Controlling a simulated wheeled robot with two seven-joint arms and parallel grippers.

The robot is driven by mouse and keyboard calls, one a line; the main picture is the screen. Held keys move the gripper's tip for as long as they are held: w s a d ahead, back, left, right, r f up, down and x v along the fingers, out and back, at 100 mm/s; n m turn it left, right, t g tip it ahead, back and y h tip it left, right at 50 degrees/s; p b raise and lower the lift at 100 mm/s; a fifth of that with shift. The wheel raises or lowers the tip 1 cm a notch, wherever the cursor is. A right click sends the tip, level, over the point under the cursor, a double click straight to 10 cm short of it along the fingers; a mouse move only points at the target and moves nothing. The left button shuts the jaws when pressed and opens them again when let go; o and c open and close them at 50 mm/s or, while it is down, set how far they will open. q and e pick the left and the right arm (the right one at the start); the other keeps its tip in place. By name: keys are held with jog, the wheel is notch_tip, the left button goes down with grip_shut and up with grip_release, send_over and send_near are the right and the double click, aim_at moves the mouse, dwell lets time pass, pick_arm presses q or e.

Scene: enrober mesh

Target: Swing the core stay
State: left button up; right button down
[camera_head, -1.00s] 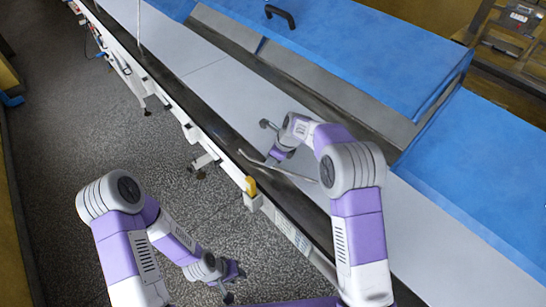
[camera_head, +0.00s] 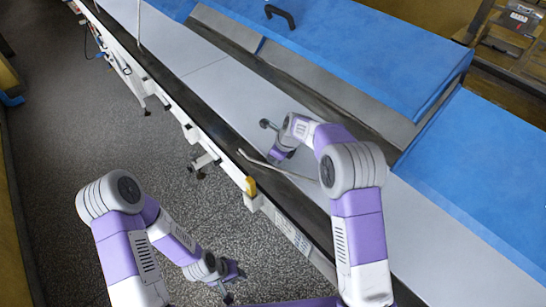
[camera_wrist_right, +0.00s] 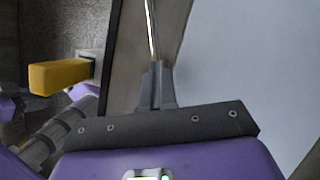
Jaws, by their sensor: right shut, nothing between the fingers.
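The core stay appears to be the thin pale rod (camera_head: 296,175) over the dark rail of the long machine, with its bent end pointing up-left. My right gripper (camera_head: 272,160) is over the rail close to the rod, partly hidden by its own hand. In the right wrist view, my right gripper's fingers (camera_wrist_right: 156,86) are shut. A shiny rod (camera_wrist_right: 152,30) runs upward in line with the fingertips; whether they touch it is unclear. My left gripper (camera_head: 229,291) hangs low over the floor, away from the machine; its jaws are too small to read.
A yellow block (camera_head: 251,186) sits on the machine's near edge and shows in the right wrist view (camera_wrist_right: 62,76). A pale flat surface (camera_head: 225,85) runs along the machine beside large blue covers (camera_head: 375,60) with a black handle (camera_head: 280,15). The speckled floor (camera_head: 95,140) at left is clear.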

dwell(0.8)
jog(key=c, duration=1.2)
grip_release()
jog(key=shift+r, duration=0.1)
jog(key=v, duration=0.7)
jog(key=shift+r, duration=0.2)
